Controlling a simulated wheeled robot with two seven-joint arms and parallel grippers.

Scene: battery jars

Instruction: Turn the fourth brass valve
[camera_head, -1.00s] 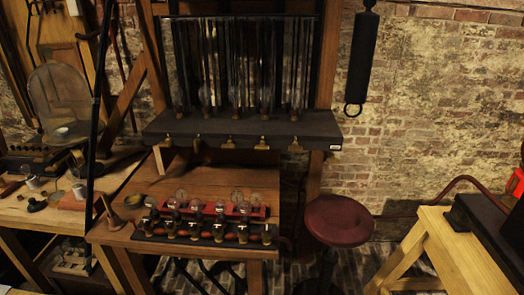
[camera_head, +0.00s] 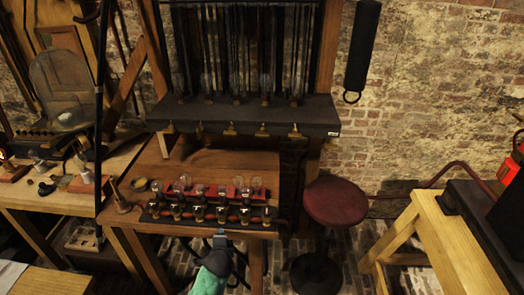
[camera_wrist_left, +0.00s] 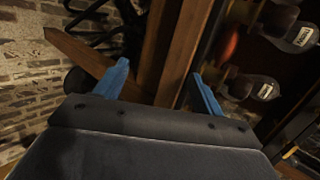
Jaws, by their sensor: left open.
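Several brass valves hang in a row under the front edge of a black shelf (camera_head: 318,118) in the head view. The fourth brass valve from the left (camera_head: 262,130) is right of the row's middle. My left gripper (camera_head: 219,239) has come up at the bottom of the head view, below and left of that valve, in front of the workbench and well apart from it. In the left wrist view its two blue fingers (camera_wrist_left: 162,85) are spread, with nothing held between them. The valves cannot be made out there. My right gripper is not in view.
A rack of bulbs and brass sockets (camera_head: 208,213) stands on the workbench's front edge, close above my left gripper. A red stool (camera_head: 335,203) stands to the right. Glass tubes rise behind the shelf. The space before the valves looks free.

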